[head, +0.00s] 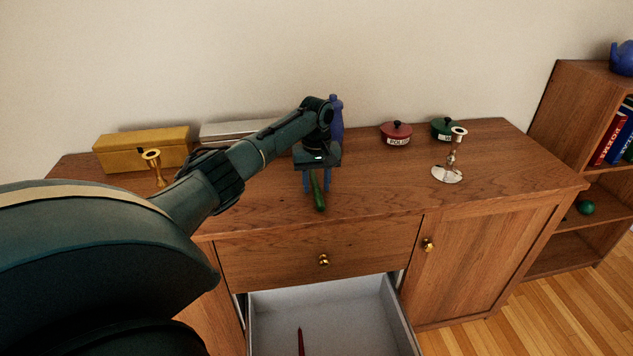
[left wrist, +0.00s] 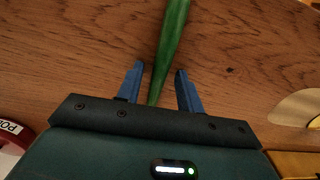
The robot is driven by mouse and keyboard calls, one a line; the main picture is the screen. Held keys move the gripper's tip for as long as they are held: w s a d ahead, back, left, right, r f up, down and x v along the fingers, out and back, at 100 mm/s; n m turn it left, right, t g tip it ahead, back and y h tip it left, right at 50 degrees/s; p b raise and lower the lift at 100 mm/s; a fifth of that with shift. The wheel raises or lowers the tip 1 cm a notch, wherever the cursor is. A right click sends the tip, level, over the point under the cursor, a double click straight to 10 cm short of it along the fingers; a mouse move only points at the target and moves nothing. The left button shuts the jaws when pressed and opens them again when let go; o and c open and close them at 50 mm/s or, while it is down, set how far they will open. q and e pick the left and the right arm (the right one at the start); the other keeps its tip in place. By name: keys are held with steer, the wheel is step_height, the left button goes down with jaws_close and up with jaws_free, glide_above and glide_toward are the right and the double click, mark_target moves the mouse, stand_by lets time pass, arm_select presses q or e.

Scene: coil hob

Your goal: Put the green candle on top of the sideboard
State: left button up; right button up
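The green candle (head: 320,203) is at the top of the wooden sideboard (head: 375,185), near its front edge above the drawer. It appears to lie on the wood. My left gripper (head: 317,189) points down over it. In the left wrist view the candle (left wrist: 173,35) runs between the two blue fingers of my left gripper (left wrist: 160,72), with a gap on each side, so the gripper is open. The candle's near end is partly hidden at the gripper body. My right gripper is not in view.
The drawer (head: 390,318) below is open, with a dark red candle (head: 301,342) inside. A brass candlestick (head: 153,163), gold box (head: 140,150), blue vessel (head: 337,118), red pot (head: 396,131), green pot (head: 440,125) and silver candlestick (head: 447,174) stand on top. The front right is clear.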

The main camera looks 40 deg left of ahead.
mark_target(317, 187)
arm_select(q)
step_height(317, 187, up, 12)
steer(key=shift+r, duration=0.2)
stand_by(0.8)
